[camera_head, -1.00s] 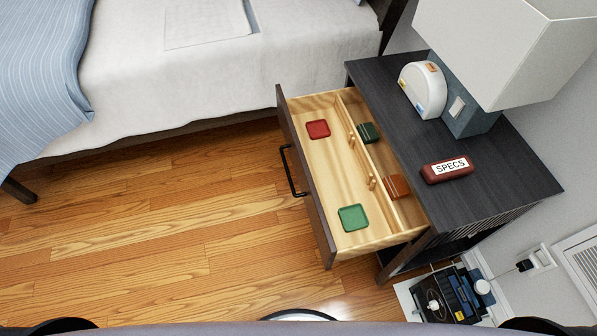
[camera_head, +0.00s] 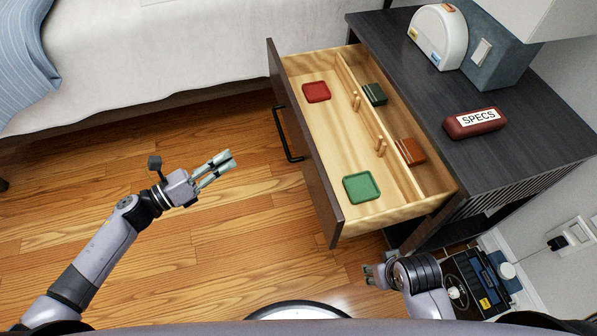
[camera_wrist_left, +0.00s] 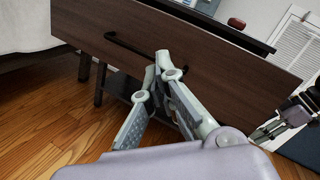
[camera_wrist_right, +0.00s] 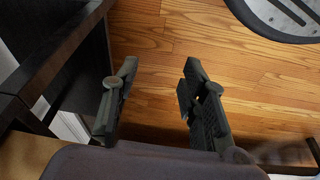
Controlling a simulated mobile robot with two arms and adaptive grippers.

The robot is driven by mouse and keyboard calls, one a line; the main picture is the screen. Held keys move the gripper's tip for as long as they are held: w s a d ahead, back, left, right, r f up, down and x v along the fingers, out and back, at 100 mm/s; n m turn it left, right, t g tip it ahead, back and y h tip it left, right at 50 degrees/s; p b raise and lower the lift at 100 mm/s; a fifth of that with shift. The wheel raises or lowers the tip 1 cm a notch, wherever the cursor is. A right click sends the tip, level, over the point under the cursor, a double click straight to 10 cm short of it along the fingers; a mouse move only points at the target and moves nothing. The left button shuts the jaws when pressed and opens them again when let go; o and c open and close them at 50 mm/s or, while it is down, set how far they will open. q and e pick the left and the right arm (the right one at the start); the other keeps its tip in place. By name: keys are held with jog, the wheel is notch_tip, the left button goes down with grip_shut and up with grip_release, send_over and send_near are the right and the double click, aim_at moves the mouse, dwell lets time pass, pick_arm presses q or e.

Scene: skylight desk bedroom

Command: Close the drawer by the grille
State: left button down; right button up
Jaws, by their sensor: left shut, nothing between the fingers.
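The drawer (camera_head: 308,165) of the dark nightstand is pulled well out towards the left, its dark front facing the bare floor. Its black bar handle (camera_head: 284,135) is on that front. My left gripper (camera_head: 228,163) is shut and empty, left of the drawer front and apart from it in the head view. In the left wrist view the drawer front (camera_wrist_left: 215,65) and handle (camera_wrist_left: 140,52) are beyond my left fingertips (camera_wrist_left: 160,58). My right gripper (camera_head: 370,274) is open and empty, low beside the nightstand's near side. A white louvred grille (camera_wrist_left: 298,42) is on the wall.
The drawer holds a red tray (camera_head: 317,92), a green tray (camera_head: 362,188) and small items behind a divider. The nightstand top (camera_head: 415,100) bears a lamp, a white rounded device and a red SPECS case (camera_head: 474,123). The bed (camera_head: 150,60) is behind; floor on the left is clear.

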pick_arm(q)
jog(key=s+d+r+m+g+h+b, duration=0.2)
jog(key=s+d+r+m+g, duration=0.15)
jog(key=s+m+g, duration=0.45)
jog(key=m+t, duration=0.2)
jog(key=m, duration=0.1)
send_near(311, 157)
jog(key=x, duration=0.5)
jog(key=shift+d+r+p, duration=0.1)
jog(key=shift+d+p, duration=0.2)
jog(key=shift+d, duration=0.05)
jog(key=shift+w+d, duration=0.25)
jog(key=shift+d, duration=0.45)
pick_arm(e)
jog(key=shift+v, duration=1.25)
jog(key=shift+d+f, duration=0.1)
pick_arm(q)
jog(key=shift+d, duration=0.1)
